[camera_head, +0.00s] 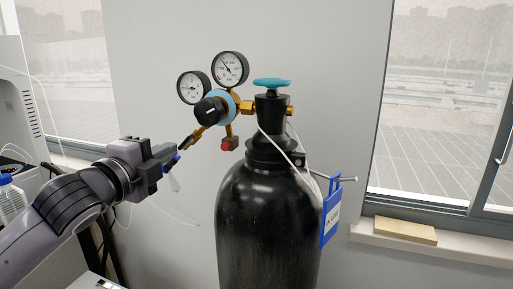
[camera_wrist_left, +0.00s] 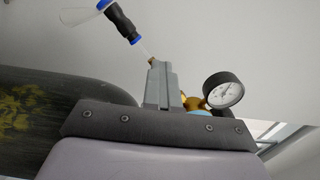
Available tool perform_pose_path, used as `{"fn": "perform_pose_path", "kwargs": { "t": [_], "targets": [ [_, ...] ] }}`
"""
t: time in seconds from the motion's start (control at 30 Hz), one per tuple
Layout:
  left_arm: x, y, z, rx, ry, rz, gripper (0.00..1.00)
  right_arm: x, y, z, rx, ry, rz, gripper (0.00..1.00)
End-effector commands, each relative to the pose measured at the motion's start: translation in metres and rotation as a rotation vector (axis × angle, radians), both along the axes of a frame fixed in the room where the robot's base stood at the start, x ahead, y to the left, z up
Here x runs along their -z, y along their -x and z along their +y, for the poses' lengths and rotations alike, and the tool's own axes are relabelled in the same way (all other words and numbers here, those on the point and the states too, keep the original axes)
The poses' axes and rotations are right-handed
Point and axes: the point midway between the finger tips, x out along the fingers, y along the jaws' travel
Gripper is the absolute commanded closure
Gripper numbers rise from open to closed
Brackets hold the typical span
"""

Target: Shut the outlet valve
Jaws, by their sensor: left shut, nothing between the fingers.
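The gas regulator (camera_head: 219,106) has a black knob (camera_head: 207,111) and two round gauges. It is fixed to the neck of the black gas cylinder (camera_head: 268,215). A gold outlet with a small black end (camera_head: 186,142) slants down-left from it; I cannot tell whether this valve is open. My left gripper (camera_head: 173,152) is shut and empty, close to that outlet end at its lower left. Contact is unclear. In the left wrist view, the shut fingers (camera_wrist_left: 161,84) point up beside a black part with blue bands (camera_wrist_left: 124,22), and a gauge (camera_wrist_left: 223,90) shows to their right.
A turquoise handwheel (camera_head: 272,84) tops the cylinder. A red fitting (camera_head: 229,144) hangs under the regulator. A blue tag (camera_head: 331,215) and metal rod are at the cylinder's right. A wash bottle (camera_head: 11,199) stands at the far left.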

Motion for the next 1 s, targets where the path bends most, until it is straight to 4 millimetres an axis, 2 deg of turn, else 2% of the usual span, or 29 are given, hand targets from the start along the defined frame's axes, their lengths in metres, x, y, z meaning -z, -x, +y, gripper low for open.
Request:
{"fn": "perform_pose_path", "kwargs": {
  "t": [0.03, 1.0],
  "targets": [
    [-0.003, 0.003, -0.005, 0.016, 0.005, -0.008, 1.0, 0.0, 0.0, 0.0, 0.0, 0.0, 0.0, 0.57],
    [-0.028, 0.003, -0.006, 0.022, 0.007, -0.009, 1.0, 0.0, 0.0, 0.0, 0.0, 0.0, 0.0, 0.57]
  ]
}}
